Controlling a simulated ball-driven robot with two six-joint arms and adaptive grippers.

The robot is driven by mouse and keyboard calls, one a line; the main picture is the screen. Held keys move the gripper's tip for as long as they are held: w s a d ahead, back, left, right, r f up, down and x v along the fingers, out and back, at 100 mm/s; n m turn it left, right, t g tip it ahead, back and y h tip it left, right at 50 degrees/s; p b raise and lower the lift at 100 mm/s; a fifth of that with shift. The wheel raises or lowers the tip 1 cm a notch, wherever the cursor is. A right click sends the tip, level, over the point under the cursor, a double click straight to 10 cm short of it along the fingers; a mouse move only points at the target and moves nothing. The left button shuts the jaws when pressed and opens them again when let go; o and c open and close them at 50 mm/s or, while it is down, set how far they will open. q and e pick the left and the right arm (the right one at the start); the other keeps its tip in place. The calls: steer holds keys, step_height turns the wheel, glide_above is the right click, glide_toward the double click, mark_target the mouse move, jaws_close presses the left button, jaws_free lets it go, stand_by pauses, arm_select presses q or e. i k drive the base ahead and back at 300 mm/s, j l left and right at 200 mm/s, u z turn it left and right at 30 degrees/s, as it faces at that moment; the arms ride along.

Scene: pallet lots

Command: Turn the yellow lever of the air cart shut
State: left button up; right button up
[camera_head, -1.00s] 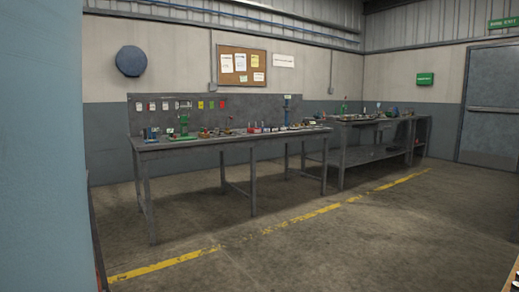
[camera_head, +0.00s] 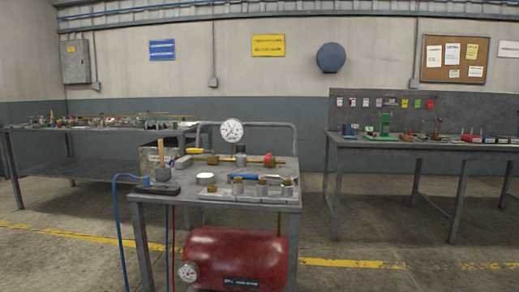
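The air cart (camera_head: 150,196) stands in the middle of the view, a grey metal cart with a red tank (camera_head: 238,257) under its top. A brass pipe (camera_head: 218,159) runs across the top below a white round gauge (camera_head: 231,131). What looks like the yellow lever (camera_head: 195,151) sits at the pipe's left end, lying roughly along it; its exact position is too small to tell. A red knob (camera_head: 269,159) is at the pipe's right end. Neither of my grippers is in view.
Several brass fittings on a plate (camera_head: 211,195) and a blue-handled tool (camera_head: 260,180) lie on the cart top. A blue hose (camera_head: 119,225) hangs at its left. Workbenches stand behind left (camera_head: 50,165) and right (camera_head: 400,150). Floor beside the cart is clear.

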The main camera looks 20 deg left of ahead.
mark_target(189, 150)
steer(key=u, duration=1)
steer(key=i+j+u, duration=0.25)
steer(key=u, duration=0.15)
steer(key=i+j+u, duration=0.15)
steer(key=i+u, duration=0.5)
steer(key=u, duration=0.15)
steer(key=i+j+u, duration=0.15)
steer(key=i+u, duration=0.2)
steer(key=i, duration=0.15)
steer(key=i+u, duration=0.3)
steer(key=i, duration=0.2)
steer(key=i+z, duration=0.45)
steer(key=i, duration=0.2)
steer(key=i+j+z, duration=0.25)
steer(key=i+z, duration=0.25)
steer(key=i, duration=0.15)
